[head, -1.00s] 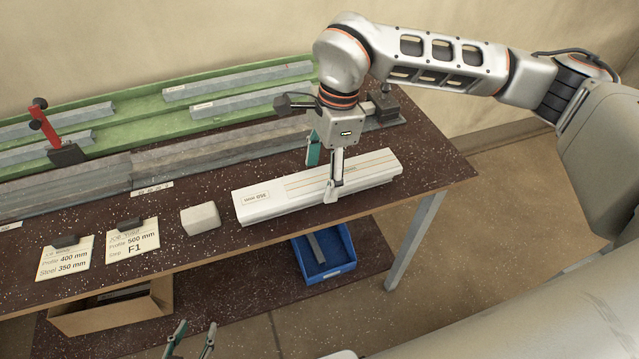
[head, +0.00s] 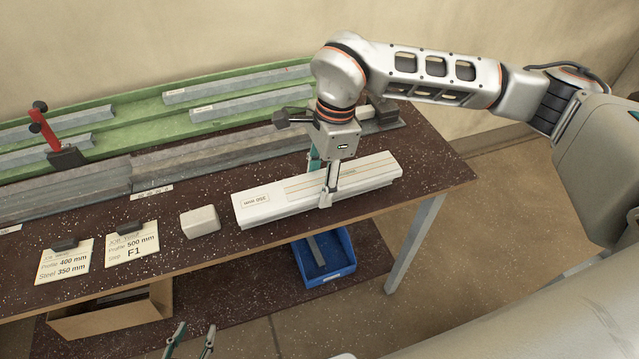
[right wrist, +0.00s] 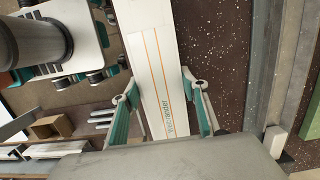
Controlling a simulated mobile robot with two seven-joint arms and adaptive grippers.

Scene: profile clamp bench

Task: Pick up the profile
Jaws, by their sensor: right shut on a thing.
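The profile (head: 290,196) is a long white bar with thin orange lines and a printed label at its left end. It lies along the front of the dark speckled bench in the head view. My right gripper (head: 321,182) reaches down from above and is shut across its width, right of its middle. In the right wrist view the fingers press on both sides of the white profile (right wrist: 152,62). The far finger is partly hidden in the head view. I see no clear gap under the profile. My left gripper (head: 190,341) is open and empty at the bottom edge, below the bench front.
A pale block (head: 200,222) stands just left of the profile, with job cards (head: 132,244) beyond it. Behind are a grey rail (head: 90,190), a green tray (head: 150,108) with grey bars, and a red clamp (head: 42,127). A blue bin (head: 330,278) sits below the bench.

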